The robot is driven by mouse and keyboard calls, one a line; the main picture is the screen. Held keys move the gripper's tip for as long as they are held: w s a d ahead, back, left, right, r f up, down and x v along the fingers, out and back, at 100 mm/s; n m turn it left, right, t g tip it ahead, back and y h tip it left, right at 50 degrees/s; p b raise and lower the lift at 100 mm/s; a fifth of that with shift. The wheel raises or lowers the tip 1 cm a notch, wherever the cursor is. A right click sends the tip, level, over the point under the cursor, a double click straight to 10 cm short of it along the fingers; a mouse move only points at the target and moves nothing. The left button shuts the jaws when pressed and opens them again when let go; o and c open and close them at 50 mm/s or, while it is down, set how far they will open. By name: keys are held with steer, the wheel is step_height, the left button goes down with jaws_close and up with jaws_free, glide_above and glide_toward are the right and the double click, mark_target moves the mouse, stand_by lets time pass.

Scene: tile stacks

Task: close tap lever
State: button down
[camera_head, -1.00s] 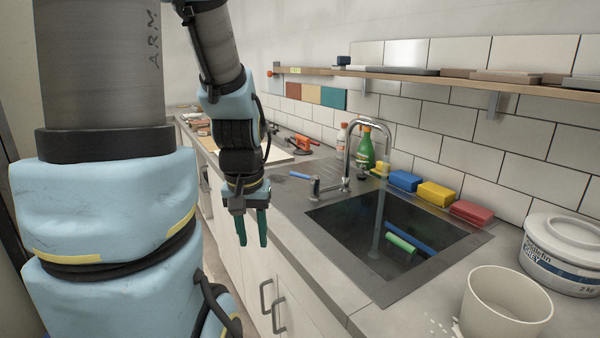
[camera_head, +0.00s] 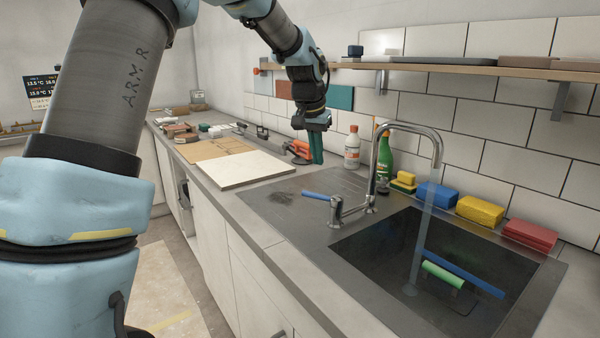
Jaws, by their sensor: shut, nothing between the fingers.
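The chrome tap (camera_head: 400,130) arches over the dark sink, and a stream of water (camera_head: 422,230) runs from its spout into the basin. The tap lever (camera_head: 336,211) is a small post at the tap's left, with a thin blue handle (camera_head: 316,196) pointing left from it. My gripper (camera_head: 317,150) points down above and behind the lever, over the far part of the counter. Its green fingers are shut and empty, apart from the lever and the tap.
Sponges in blue (camera_head: 436,195), yellow (camera_head: 480,211) and red (camera_head: 530,235) line the wall behind the sink. A white bottle (camera_head: 352,148) and a green bottle (camera_head: 384,158) stand behind the tap. A pale board (camera_head: 245,169) lies left; the drainer is mostly clear.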

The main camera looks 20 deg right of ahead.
mark_target(321, 197)
steer(key=p+x, duration=0.2)
steer(key=x, duration=0.7)
steer(key=shift+f+p, duration=0.25)
steer(key=shift+p, duration=0.1)
steer(key=shift+s+a+r+p, duration=0.25)
steer(key=shift+s+a+p, duration=0.05)
steer(key=shift+s+a, duration=0.15)
steer(key=shift+s+a+r+p, duration=0.25)
steer(key=shift+s+a, duration=0.15)
steer(key=shift+a, duration=0.05)
steer(key=shift+s+a+f, duration=0.1)
steer(key=shift+s+a, duration=0.4)
steer(key=shift+a, duration=0.05)
